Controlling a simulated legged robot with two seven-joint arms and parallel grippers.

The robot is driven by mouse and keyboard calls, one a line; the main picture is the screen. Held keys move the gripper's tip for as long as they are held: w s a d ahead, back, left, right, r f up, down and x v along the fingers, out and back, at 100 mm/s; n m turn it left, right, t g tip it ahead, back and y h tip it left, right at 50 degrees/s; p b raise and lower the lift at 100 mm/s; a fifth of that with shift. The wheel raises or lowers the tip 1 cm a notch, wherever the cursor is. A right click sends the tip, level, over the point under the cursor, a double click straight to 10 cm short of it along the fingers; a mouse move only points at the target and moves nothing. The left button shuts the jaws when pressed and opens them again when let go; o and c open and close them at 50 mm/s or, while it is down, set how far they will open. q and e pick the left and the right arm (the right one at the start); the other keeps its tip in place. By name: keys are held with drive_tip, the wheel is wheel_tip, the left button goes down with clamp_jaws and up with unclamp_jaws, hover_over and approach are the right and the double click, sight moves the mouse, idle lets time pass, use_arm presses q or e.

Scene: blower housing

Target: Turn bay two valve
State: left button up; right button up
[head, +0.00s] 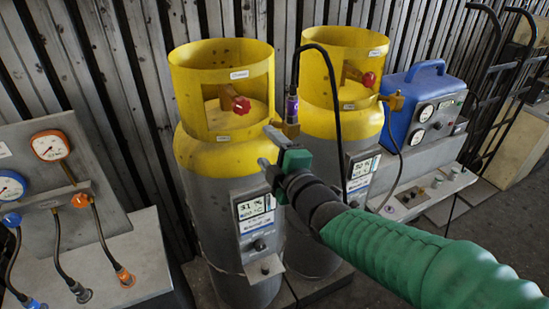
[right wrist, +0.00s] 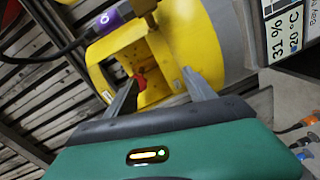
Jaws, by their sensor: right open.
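Two grey cylinders with yellow collars stand side by side. The left cylinder (head: 195,165) has a red valve knob (head: 241,105) inside its open collar, and the right cylinder (head: 318,120) has another red knob (head: 369,79). My right gripper (head: 268,148) is open and empty in front of the left cylinder's right side, below and right of its knob. In the right wrist view, a red knob (right wrist: 139,83) shows inside a yellow collar, close behind the left finger of the gripper (right wrist: 161,76). No contact is evident. My left gripper is not in view.
A purple-sleeved hose fitting (head: 292,108) rises just above my right fingers. A display box (head: 255,212) hangs on the left cylinder; its label in the wrist view starts with "Bay" and is cut off. A gauge panel (head: 95,165) stands left, a blue unit (head: 425,105) right.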

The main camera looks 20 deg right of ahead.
drive_tip(key=s, duration=0.3)
drive_tip(key=shift+d, duration=0.2)
drive_tip(key=shift+f, duration=0.1)
drive_tip(key=shift+w, duration=0.1)
idle(0.3)
